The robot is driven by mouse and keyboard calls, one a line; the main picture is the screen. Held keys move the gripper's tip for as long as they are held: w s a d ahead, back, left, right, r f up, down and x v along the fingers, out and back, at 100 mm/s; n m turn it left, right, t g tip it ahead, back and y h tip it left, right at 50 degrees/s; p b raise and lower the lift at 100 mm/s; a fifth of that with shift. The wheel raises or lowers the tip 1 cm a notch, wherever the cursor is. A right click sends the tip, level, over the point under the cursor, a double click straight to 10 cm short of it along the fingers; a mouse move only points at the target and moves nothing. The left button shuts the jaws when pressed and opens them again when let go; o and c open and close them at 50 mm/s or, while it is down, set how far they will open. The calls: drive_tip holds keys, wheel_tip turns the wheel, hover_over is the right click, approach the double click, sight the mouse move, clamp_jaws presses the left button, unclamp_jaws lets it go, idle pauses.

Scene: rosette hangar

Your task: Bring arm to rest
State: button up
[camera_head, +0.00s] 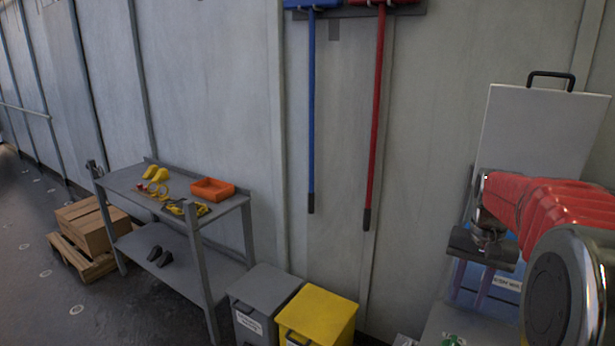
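My arm (565,205), in a red ribbed sleeve, reaches in from the right edge. My gripper (468,298) hangs from its dark wrist block (482,247) and points down. Two slim fingers show apart below the block, with a blue surface behind them. I see nothing held between them. The gripper is in front of a white-grey case with an upright lid (540,135), at the right. The fingertips are small and dim.
A grey metal workbench (125,185) at the left carries an orange tray (212,189) and yellow items. A grey bin (262,285) and a yellow bin (318,310) stand right of it. A blue-handled tool (311,110) and a red-handled tool (376,120) hang on the wall. Boxes (92,225) sit on a pallet.

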drive_tip(key=s+a+r+n+t, duration=0.1)
drive_tip(key=s+a+n+t, duration=0.1)
drive_tip(key=s+a, duration=0.7)
drive_tip(key=s+a+r+n+t, duration=0.1)
drive_tip(key=s+a+n+t, duration=0.2)
drive_tip(key=s+a, duration=0.7)
drive_tip(key=a+n, duration=0.2)
drive_tip(key=a, duration=0.2)
drive_tip(key=shift+a, duration=0.4)
